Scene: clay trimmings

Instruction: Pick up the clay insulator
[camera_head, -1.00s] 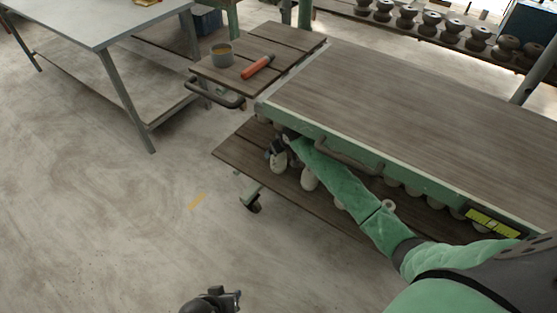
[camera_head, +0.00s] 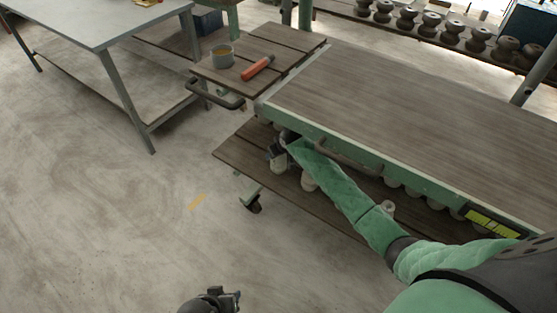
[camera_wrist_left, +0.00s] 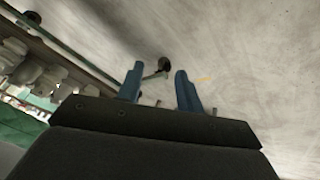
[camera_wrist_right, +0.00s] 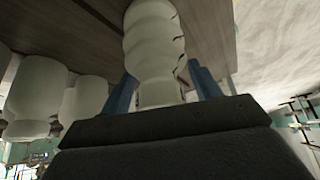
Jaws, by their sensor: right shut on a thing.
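A pale clay insulator (camera_wrist_right: 155,45) with rounded ridges and some dark marks fills the middle of the right wrist view. My right gripper (camera_wrist_right: 165,88) is shut on it, with a blue finger on either side of its narrower end. In the head view my right arm reaches under the table's near edge, and the right gripper (camera_head: 285,145) is partly hidden there. A pale insulator (camera_head: 278,165) shows just below it. My left gripper (camera_head: 236,297) is at the bottom of the head view. In the left wrist view its fingers (camera_wrist_left: 158,82) are apart and empty.
More pale insulators (camera_wrist_right: 38,92) stand close beside the held one. The lower shelf (camera_head: 236,155) lies under the wooden tabletop (camera_head: 400,110) with its green frame. A grey cup (camera_head: 222,57) and an orange-handled tool (camera_head: 257,67) lie on the side shelf.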

